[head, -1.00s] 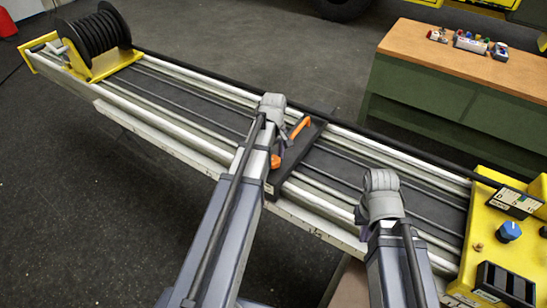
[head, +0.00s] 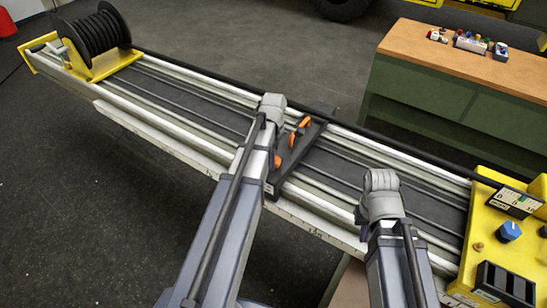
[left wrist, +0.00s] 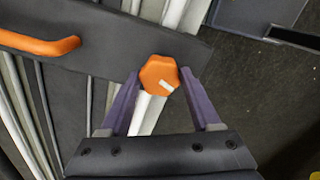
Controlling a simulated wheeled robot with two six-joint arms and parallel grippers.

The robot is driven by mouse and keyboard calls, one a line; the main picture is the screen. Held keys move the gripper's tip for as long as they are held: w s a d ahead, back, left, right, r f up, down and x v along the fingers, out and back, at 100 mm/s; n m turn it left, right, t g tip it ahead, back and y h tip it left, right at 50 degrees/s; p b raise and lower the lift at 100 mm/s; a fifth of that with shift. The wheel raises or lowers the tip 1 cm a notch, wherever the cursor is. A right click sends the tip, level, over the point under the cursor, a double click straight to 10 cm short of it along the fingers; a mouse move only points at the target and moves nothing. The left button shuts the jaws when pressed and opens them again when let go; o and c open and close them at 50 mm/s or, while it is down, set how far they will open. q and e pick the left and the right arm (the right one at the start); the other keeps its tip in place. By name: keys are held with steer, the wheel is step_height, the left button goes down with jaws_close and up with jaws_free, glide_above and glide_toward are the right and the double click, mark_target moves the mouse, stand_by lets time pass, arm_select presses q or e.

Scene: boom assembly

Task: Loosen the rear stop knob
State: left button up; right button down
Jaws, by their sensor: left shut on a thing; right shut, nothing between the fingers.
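An orange six-sided knob (left wrist: 159,75) with a white mark sits near one end of a black cross plate (left wrist: 120,45) in the left wrist view. My left gripper (left wrist: 160,88) is shut on this knob, its purple fingers on either side. An orange handle (left wrist: 40,44) lies on the same plate. In the head view the plate (head: 272,184) spans the boom's rails, and its orange parts are partly hidden behind my left wrist and gripper (head: 284,140). My right gripper (head: 360,215) is shut and empty over the rails, mostly hidden by its wrist.
A black hose reel (head: 97,34) stands at the boom's far left end. A yellow control panel (head: 490,240) with a blue dial (head: 509,231) is at right. A green bench (head: 440,95) stands behind. The rails between plate and panel are clear.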

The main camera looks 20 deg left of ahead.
arm_select(q)
steer(key=shift+n, duration=0.4)
steer(key=o, duration=1.4)
step_height(320, 180, up, 8)
steer(key=p, duration=0.8)
steer(key=shift+f, duration=0.1)
